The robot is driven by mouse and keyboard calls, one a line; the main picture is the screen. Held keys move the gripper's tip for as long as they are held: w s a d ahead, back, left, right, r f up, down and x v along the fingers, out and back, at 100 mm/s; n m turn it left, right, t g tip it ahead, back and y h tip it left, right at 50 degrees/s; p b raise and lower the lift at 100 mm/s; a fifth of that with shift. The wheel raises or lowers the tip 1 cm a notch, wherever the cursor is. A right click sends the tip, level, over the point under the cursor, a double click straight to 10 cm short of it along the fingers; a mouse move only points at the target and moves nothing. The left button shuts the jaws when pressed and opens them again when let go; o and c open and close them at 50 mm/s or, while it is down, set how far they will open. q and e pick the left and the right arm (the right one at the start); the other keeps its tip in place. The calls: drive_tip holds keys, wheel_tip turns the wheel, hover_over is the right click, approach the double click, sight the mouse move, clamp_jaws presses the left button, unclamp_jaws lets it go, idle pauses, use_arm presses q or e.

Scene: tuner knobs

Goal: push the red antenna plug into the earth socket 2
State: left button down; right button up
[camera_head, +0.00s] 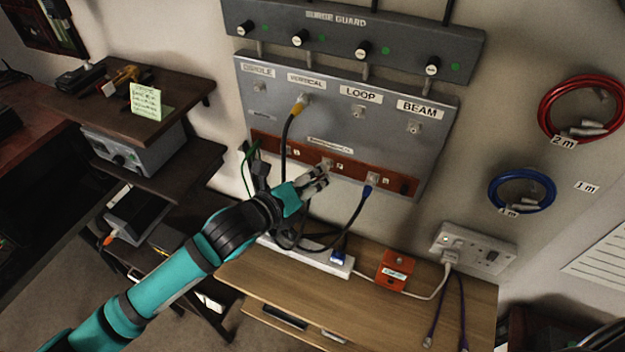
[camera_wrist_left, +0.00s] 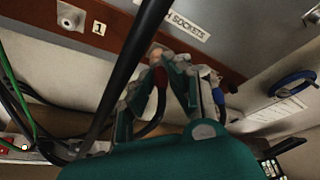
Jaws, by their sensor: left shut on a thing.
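The grey panel (camera_head: 340,115) carries a red-brown strip of earth sockets (camera_head: 348,172) along its lower edge. Earth socket 2 (camera_head: 327,162) is in the middle of that strip, just above my left gripper (camera_head: 319,178). In the left wrist view the same gripper (camera_wrist_left: 168,72) is shut on the red antenna plug (camera_wrist_left: 161,78), of which only a small red part shows between the fingers. The plug's front end is close to the strip. Whether it touches or enters the socket I cannot tell. The socket marked 1 (camera_wrist_left: 70,17) looks empty. My right gripper is not in view.
A yellow plug (camera_head: 300,103) sits under VERTICAL, its black cable hanging past the strip and crossing close in the wrist view (camera_wrist_left: 128,70). A blue plug (camera_head: 368,190) is at the strip's right part. A wooden desk (camera_head: 440,315) with a power strip stands below.

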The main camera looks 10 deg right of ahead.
use_arm(q)
drive_tip(key=c, duration=1.2)
unclamp_jaws()
drive_tip(key=v, duration=1.2)
drive_tip(key=shift+w, duration=0.1)
